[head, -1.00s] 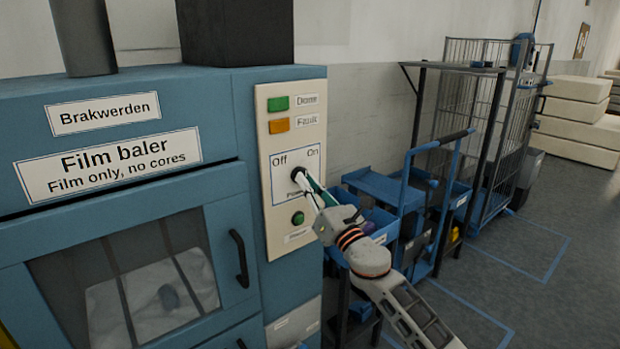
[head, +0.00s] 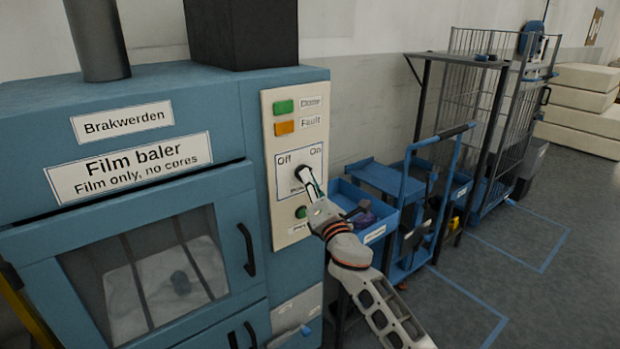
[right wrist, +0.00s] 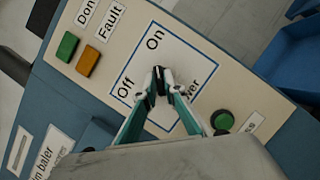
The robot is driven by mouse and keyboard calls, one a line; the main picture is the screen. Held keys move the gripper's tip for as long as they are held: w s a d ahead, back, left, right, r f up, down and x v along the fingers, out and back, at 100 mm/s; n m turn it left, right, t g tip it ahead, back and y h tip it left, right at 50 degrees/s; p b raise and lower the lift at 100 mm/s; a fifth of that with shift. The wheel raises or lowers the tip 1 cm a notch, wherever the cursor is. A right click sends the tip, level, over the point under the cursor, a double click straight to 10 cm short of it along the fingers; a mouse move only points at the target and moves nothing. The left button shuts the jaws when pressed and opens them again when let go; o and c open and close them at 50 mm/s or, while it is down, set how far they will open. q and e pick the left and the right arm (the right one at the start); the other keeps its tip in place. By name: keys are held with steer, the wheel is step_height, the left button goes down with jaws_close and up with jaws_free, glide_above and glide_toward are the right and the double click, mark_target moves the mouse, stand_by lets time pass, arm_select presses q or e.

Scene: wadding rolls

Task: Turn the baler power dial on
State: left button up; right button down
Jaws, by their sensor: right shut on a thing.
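The blue film baler (head: 228,165) carries a cream control panel (head: 268,225) with a white plate marked Off and On. The small black power dial (head: 301,172) sits on this plate, mostly covered by my fingers. My right gripper (head: 306,178) reaches it from the lower right and is shut on it. In the right wrist view, the fingertips (right wrist: 162,80) pinch the dark dial knob (right wrist: 158,72) from both sides, between and below the words Off and On. I cannot tell which way the dial points. My left gripper is not in view.
A green Done button (head: 283,106) and an orange Fault button (head: 284,128) sit above the dial, and a round green button (head: 301,212) is below it. Blue carts (head: 400,190) and a wire cage trolley (head: 490,110) stand right of the baler.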

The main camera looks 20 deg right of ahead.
stand_by(0.3)
steer(key=c, duration=2.1)
jaws_free()
steer(key=shift+c, duration=0.2)
steer(key=v, duration=1.2)
steer(key=shift+f, duration=0.15)
steer(key=s+f+m+g, duration=0.2)
steer(key=s+f+m, duration=0.1)
steer(key=f, duration=0.4)
steer(key=s+f+m+g, duration=0.1)
steer(key=s+f+m, duration=0.25)
steer(key=f, duration=0.35)
steer(key=s+a+f+m+g+y, duration=0.1)
steer(key=s+f+m+g, duration=0.6)
steer(key=s+f+m, duration=0.9)
steer(key=s+a+f, duration=0.1)
steer(key=s+f, duration=0.5)
steer(key=s, duration=0.2)
steer(key=shift+s+a+f+y, duration=0.3)
steer(key=shift+s+a+f, duration=0.05)
steer(key=shift+a, duration=0.05)
